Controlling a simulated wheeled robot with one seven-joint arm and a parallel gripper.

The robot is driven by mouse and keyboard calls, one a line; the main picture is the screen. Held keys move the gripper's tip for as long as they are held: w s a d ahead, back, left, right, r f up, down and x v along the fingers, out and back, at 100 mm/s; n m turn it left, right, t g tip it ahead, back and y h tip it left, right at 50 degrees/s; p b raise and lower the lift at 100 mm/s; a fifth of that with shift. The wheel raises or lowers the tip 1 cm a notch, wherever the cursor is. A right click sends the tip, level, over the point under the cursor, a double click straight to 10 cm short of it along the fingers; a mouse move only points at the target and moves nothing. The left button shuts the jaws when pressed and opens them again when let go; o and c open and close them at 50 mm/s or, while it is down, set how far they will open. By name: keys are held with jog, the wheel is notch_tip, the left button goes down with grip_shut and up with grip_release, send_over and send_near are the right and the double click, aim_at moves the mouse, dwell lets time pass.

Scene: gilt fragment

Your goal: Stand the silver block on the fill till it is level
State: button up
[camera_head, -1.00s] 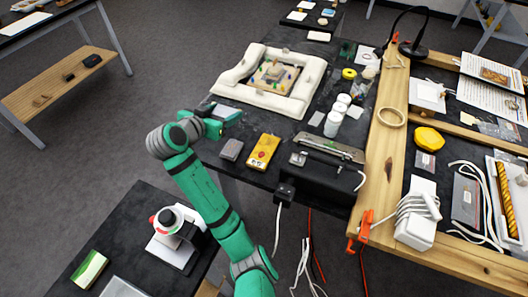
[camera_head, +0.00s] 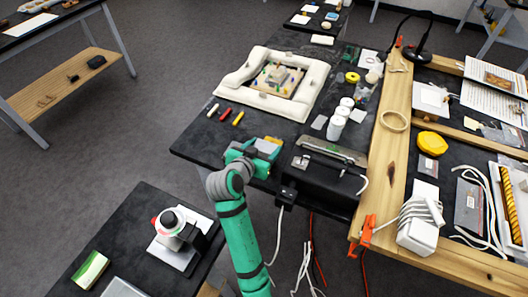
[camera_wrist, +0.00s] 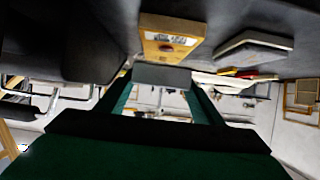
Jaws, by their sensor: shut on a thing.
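My gripper (camera_head: 262,150) is low over the near part of the black table. It is shut on a grey block, which I take for the silver block (camera_wrist: 162,75); its flat face shows between the fingertips in the wrist view. In the head view, a pale face at the gripper's end (camera_head: 266,145) seems to be this block. The fragment (camera_head: 277,78) lies farther back in its frame, ringed by white padding (camera_head: 309,86). A pale patch in its middle may be the fill; I cannot tell its surface. The gripper is well apart from the fragment.
A yellow device (camera_wrist: 170,38) and a grey slab (camera_wrist: 252,45) lie close beyond the gripper; the slab is hidden in the head view. A black box (camera_head: 322,172) stands at right, and white jars (camera_head: 337,124) behind it. Several coloured sticks (camera_head: 225,114) lie at left.

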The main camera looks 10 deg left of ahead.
jog(key=shift+f, duration=1.2)
jog(key=shift+f, duration=0.1)
jog(key=o, duration=1.3)
jog(key=shift+a, duration=0.1)
jog(key=v, duration=1.2)
